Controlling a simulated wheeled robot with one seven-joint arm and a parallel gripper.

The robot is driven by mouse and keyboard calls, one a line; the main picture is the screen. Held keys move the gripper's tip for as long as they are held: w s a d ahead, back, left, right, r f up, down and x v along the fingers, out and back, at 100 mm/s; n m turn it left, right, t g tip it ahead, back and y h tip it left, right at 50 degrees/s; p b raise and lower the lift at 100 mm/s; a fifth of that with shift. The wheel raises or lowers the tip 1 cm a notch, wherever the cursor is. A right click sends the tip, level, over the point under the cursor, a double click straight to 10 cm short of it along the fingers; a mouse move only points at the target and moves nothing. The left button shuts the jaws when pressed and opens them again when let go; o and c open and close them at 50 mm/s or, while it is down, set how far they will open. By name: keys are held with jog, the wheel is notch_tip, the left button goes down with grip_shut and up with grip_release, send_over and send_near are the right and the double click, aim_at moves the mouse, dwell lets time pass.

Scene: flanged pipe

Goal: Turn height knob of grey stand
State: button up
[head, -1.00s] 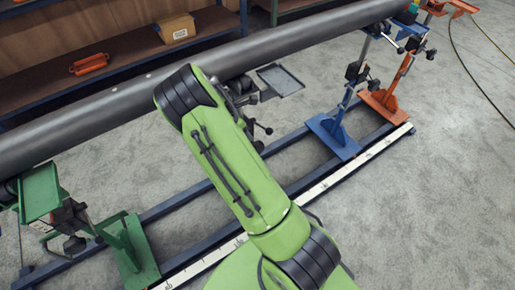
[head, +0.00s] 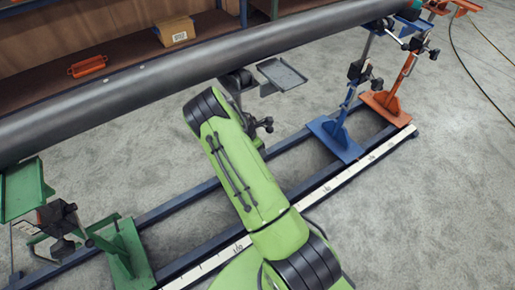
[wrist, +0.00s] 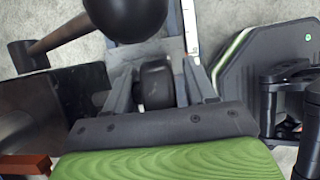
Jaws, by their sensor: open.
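The grey stand is mostly hidden behind my arm in the head view; its grey tray (head: 282,75) shows just below the pipe, and a dark knob (head: 265,123) sticks out beside my arm. In the wrist view my gripper (wrist: 157,85) is open, with a finger on each side of a dark rounded part (wrist: 155,88). I cannot tell whether the fingers touch it or whether it is the height knob. A black ball (wrist: 135,12) is just beyond the fingertips. My gripper is hidden in the head view.
A long grey pipe (head: 130,85) crosses above the stands. A green stand (head: 125,250) is at left; blue (head: 335,138) and orange (head: 385,102) stands are at right, on a dark rail frame with a white scale (head: 340,182). Shelves stand behind. Bare floor lies at lower right.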

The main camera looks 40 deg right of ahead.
jog(key=shift+c, duration=0.4)
jog(key=c, duration=0.9)
jog(key=shift+s+d+r+y+p, duration=0.1)
jog(key=shift+d+y+p, duration=0.05)
jog(key=shift+y+p, duration=0.65)
jog(key=shift+f+y, duration=0.2)
jog(key=shift+y, duration=0.9)
jog(key=shift+a+y, duration=0.2)
jog(key=shift+y, duration=0.1)
jog(key=o, duration=1)
jog(key=shift+r, duration=0.1)
